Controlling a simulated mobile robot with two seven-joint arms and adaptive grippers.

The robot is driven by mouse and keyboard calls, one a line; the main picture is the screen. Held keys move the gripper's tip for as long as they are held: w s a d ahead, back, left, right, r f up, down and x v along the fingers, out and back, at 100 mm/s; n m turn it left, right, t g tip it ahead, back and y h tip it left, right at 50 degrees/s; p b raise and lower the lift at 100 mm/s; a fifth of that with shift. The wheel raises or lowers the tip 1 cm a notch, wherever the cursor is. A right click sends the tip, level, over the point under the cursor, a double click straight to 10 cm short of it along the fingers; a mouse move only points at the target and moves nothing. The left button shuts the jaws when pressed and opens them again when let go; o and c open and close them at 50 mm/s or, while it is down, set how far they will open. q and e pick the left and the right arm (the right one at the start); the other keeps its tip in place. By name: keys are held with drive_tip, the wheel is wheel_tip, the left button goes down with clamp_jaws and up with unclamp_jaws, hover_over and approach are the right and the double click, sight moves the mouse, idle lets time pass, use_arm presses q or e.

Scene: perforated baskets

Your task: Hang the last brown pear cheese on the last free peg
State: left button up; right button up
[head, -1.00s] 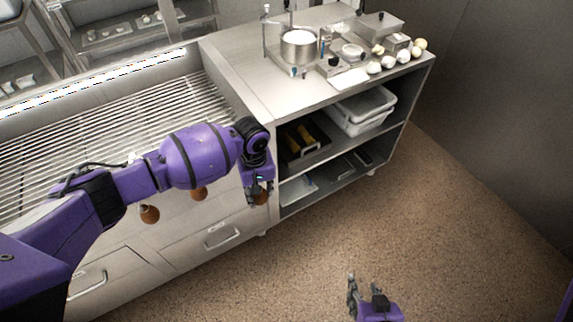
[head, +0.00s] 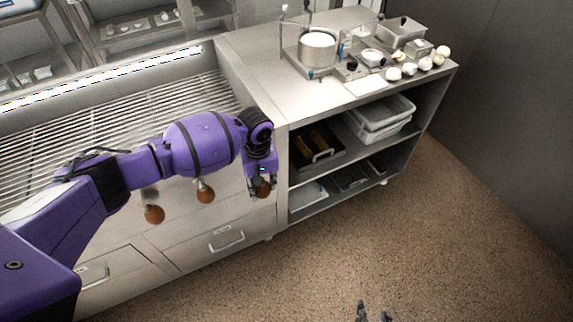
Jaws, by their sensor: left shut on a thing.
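My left gripper (head: 262,188) points down in front of the steel counter's front panel, close to its right end. It is shut on a brown pear cheese (head: 263,190), which is partly hidden by the fingers. Two more brown pear cheeses hang at the counter front, left of the gripper: one (head: 204,195) just below my forearm and one (head: 154,214) further left and lower. Any pegs are too small or hidden to make out. My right gripper (head: 372,315) shows only its fingertips at the bottom edge, over the floor; they stand apart.
A slatted steel draining top (head: 120,125) lies behind my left arm. To the right, a steel table (head: 262,70) carries a pot (head: 317,50), scales and several white balls (head: 410,69). Its shelves hold white tubs (head: 382,118) and a dark tray (head: 315,150). The speckled floor (head: 400,220) is clear.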

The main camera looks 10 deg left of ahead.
use_arm(q)
drive_tip(key=shift+w+a+f+b, duration=0.25)
drive_tip(key=shift+w+a+b, duration=0.05)
drive_tip(key=shift+w, duration=0.1)
drive_tip(key=w+a+b, duration=0.1)
drive_tip(key=w+a, duration=0.1)
drive_tip(key=w, duration=0.1)
drive_tip(key=w+a+b, duration=0.1)
drive_tip(key=shift+w+a+f+b, duration=0.1)
drive_tip(key=shift+w+f+b, duration=0.1)
drive_tip(key=shift+w+b, duration=0.15)
use_arm(e)
drive_tip(key=f, duration=0.2)
drive_tip(key=s+d+f, duration=0.1)
drive_tip(key=shift+d, duration=0.1)
use_arm(q)
drive_tip(key=shift+w+a, duration=0.1)
use_arm(e)
drive_tip(key=shift+s+f, duration=0.15)
drive_tip(key=shift+s, duration=0.1)
use_arm(q)
drive_tip(key=o, duration=1.3)
drive_tip(key=shift+a, duration=0.1)
drive_tip(key=r, duration=0.8)
drive_tip(key=d+r, duration=0.1)
drive_tip(key=r, duration=0.3)
use_arm(e)
drive_tip(key=shift+w, duration=0.15)
